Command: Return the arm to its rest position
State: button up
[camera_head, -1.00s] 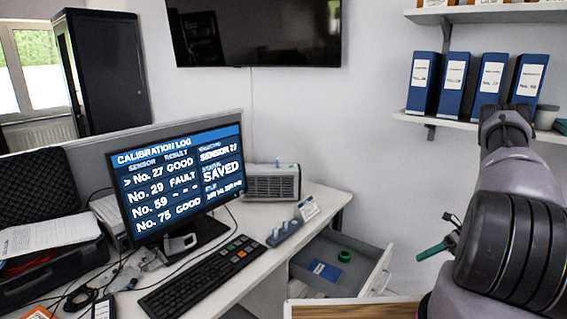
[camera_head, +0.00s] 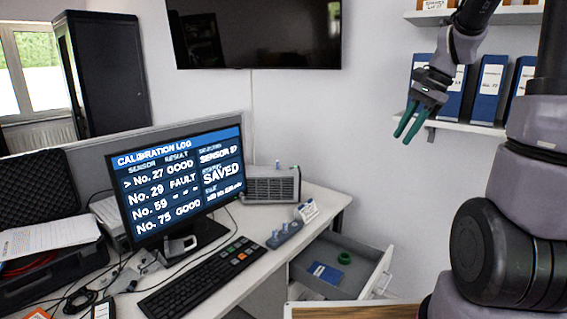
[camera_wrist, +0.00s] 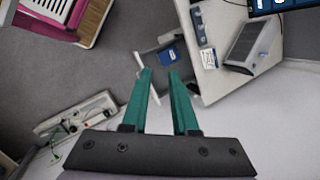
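My gripper (camera_head: 408,126) hangs in the air in front of the shelf of blue binders, its green fingers pointing down and to the left. In the wrist view the two green fingers (camera_wrist: 160,74) are apart, with nothing between them. My arm rises along the right side of the head view and bends over at the top towards the gripper. The gripper touches nothing that I can see.
A shelf (camera_head: 466,128) with blue binders (camera_head: 490,88) is close behind the gripper. Below are an open drawer (camera_head: 365,276), a desk (camera_head: 325,200), a monitor (camera_head: 180,185) and a keyboard (camera_head: 200,278). The wall between drawer and shelf is clear.

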jog(key=s+a+r+n+t+h, duration=0.1)
jog(key=s+a+r+n+t, duration=0.1)
jog(key=s, duration=0.5)
jog(key=s+a+r+n+t+h, duration=0.1)
jog(key=s+a+r+n+t, duration=0.2)
jog(key=s+r+n, duration=0.3)
jog(key=shift+s+a+r+n, duration=0.35)
jog(key=shift+s+a, duration=0.35)
jog(key=shift+s, duration=0.6)
